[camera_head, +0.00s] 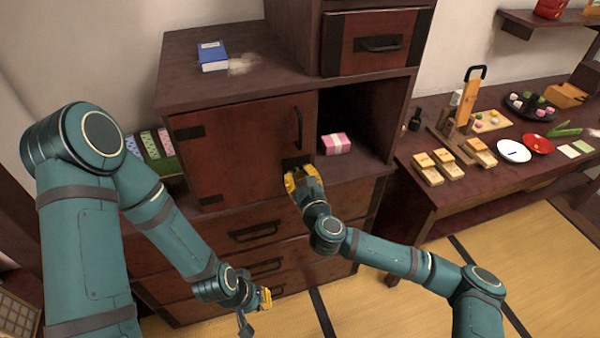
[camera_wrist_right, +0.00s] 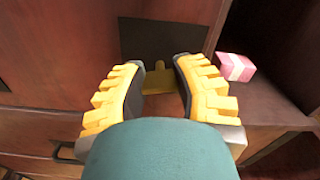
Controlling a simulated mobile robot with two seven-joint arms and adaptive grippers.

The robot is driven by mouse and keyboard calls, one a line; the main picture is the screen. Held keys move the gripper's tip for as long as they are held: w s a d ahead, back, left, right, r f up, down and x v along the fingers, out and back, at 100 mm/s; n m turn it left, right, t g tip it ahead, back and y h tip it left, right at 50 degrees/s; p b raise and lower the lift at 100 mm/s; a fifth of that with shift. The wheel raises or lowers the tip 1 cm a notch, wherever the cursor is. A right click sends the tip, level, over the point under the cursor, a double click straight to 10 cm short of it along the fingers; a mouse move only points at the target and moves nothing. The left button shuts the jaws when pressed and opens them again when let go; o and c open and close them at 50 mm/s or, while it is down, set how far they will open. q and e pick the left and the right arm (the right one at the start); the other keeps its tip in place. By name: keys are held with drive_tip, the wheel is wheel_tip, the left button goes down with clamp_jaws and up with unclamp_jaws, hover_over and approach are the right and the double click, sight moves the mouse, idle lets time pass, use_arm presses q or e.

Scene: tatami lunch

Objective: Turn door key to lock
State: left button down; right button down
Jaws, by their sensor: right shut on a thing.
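The dark red cabinet door (camera_head: 238,150) stands closed in the head view, with a black handle (camera_head: 298,128). At its lower right is a dark lock plate (camera_wrist_right: 150,38), seen in the right wrist view. A small brass-coloured key (camera_wrist_right: 158,80) is in front of this plate, between the yellow fingers of my right gripper (camera_head: 298,180). That gripper is shut on the key, low at the door's right edge. The fingers hide the key in the head view. My left gripper (camera_head: 262,299) hangs in front of the lower drawers, away from the door; its fingers are too small to read.
An open compartment right of the door holds a pink box (camera_head: 335,144). A blue book (camera_head: 212,56) lies on the cabinet top. Drawers (camera_head: 255,232) sit below the door. A side table (camera_head: 450,205) with food and dishes stands at right.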

drive_tip(key=n+p, duration=0.1)
drive_tip(key=n, duration=0.2)
drive_tip(key=shift+r+n, duration=0.15)
drive_tip(key=shift+n, duration=0.25)
drive_tip(key=n+p, duration=0.1)
drive_tip(key=n, duration=0.2)
drive_tip(key=shift+n+p, duration=0.3)
drive_tip(key=n, duration=0.3)
drive_tip(key=shift+n+p, duration=0.3)
drive_tip(key=shift+n, duration=1.9)
